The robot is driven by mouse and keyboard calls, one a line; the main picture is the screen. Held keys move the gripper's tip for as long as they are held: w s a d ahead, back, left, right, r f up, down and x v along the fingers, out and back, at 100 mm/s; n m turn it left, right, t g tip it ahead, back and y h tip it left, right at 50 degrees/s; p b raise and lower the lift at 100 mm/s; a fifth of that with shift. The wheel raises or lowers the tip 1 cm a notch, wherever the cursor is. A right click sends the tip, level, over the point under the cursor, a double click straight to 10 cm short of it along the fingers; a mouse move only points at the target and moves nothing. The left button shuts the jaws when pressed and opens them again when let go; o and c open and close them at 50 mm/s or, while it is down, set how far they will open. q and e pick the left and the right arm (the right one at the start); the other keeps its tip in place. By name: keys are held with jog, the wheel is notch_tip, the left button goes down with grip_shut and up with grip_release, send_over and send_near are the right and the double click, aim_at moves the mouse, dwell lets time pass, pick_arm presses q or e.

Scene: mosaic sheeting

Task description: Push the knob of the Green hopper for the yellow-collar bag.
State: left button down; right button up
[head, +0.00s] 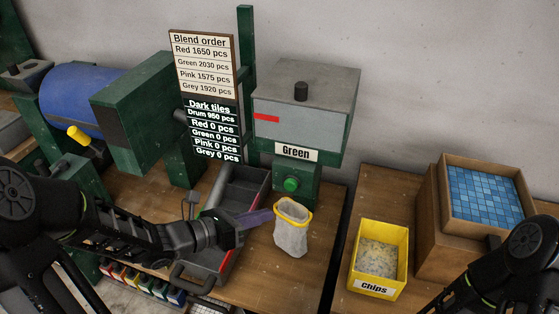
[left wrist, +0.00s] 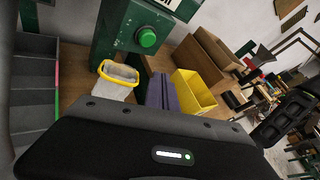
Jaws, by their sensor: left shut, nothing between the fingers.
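The Green hopper (head: 305,108) is a grey box with a "Green" label on a green stand. Its round green knob (head: 291,184) is on the stand's front, and it also shows in the left wrist view (left wrist: 147,38). The yellow-collar bag (head: 291,230) stands on the bench below the knob, pale and upright; it also shows in the left wrist view (left wrist: 118,78). My left gripper (head: 270,216) is shut and empty, its purple fingers just left of the bag and below the knob. Whether it touches the bag I cannot tell. My right gripper is out of view; only its arm shows.
A grey divided tray (head: 222,275) lies under my left arm. A yellow Chips bin (head: 378,262) and a box of blue tiles (head: 444,265) stand to the right. The order board (head: 203,65) hangs left of the hopper. A gap separates the two benches.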

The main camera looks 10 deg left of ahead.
aim_at(291, 185)
pick_arm(q)
jog(key=shift+s+d+f+g+h, duration=0.15)
jog(key=shift+s+d+g+h, duration=0.2)
jog(key=shift+d, duration=0.3)
jog(key=shift+s+d+f+g+h, duration=0.15)
jog(key=shift+s+d, duration=0.25)
jog(key=shift+d, duration=0.2)
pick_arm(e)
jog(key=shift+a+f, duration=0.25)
pick_arm(q)
jog(key=shift+r, duration=0.1)
jog(key=shift+w, duration=0.1)
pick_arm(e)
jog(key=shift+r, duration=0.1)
